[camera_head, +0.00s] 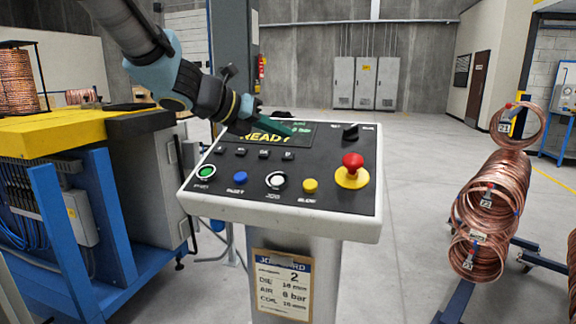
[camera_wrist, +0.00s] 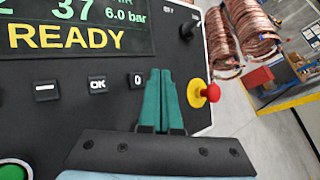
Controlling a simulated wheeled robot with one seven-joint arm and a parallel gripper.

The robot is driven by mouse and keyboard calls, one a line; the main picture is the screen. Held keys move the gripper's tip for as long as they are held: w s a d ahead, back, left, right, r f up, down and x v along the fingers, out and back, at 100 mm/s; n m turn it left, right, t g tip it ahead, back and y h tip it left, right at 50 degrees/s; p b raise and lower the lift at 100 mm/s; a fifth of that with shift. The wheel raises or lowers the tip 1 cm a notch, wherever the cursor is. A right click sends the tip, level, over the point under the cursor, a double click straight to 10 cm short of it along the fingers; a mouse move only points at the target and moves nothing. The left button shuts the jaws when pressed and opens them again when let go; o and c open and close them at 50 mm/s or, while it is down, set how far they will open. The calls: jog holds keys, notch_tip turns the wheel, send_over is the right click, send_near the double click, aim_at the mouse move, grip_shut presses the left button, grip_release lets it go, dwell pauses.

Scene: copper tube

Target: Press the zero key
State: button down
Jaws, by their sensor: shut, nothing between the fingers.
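The zero key (camera_wrist: 136,79) is a small dark square key marked 0 on the black control panel (camera_head: 330,190). In the head view it is the rightmost key (camera_head: 288,155) of the row under the screen. My gripper (camera_wrist: 161,72) is shut and empty, with its teal fingers together. In the wrist view the fingertips show just right of the zero key. In the head view my gripper (camera_head: 288,130) hangs over the screen, above the key row. The gap between fingertips and panel is hard to judge.
The OK key (camera_wrist: 97,84) and minus key (camera_wrist: 46,90) lie left of zero. The screen (camera_wrist: 75,28) reads READY. A red emergency stop (camera_head: 352,166) on a yellow base is to the right. Green, blue, white and yellow buttons line the front. Copper coils (camera_head: 492,190) stand further right.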

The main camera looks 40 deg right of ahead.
aim_at(293, 153)
jog(key=shift+w+d+f+b, duration=0.15)
jog(key=shift+d+f+b, duration=0.1)
jog(key=shift+f, duration=0.25)
jog(key=shift+w+d+f+b, duration=0.1)
jog(key=shift+f+b, duration=0.1)
jog(key=shift+f, duration=0.25)
jog(key=shift+w+d+f+b, duration=0.15)
jog(key=shift+d+f+b, duration=0.1)
jog(key=shift+f, duration=0.25)
dwell(0.9)
jog(key=shift+d+f+b, duration=0.1)
jog(key=shift+f+b, duration=0.2)
jog(key=shift+f, duration=0.05)
jog(key=shift+w+d+f+b, duration=0.15)
jog(key=shift+w+f+b, duration=0.05)
jog(key=shift+f+b, duration=0.2)
dwell(0.6)
dwell(0.5)
jog(key=shift+s+a+r+p, duration=0.15)
jog(key=shift+r+p, duration=0.25)
jog(key=shift+s+a+r+p, duration=0.1)
jog(key=shift+a+r+p, duration=0.05)
jog(key=shift+r+p, duration=0.25)
jog(key=r+p, duration=0.1)
jog(key=a+r+p, duration=0.1)
jog(key=r, duration=0.1)
jog(key=s+r+p, duration=0.1)
jog(key=shift+a+r, duration=0.25)
jog(key=shift+a, duration=0.1)
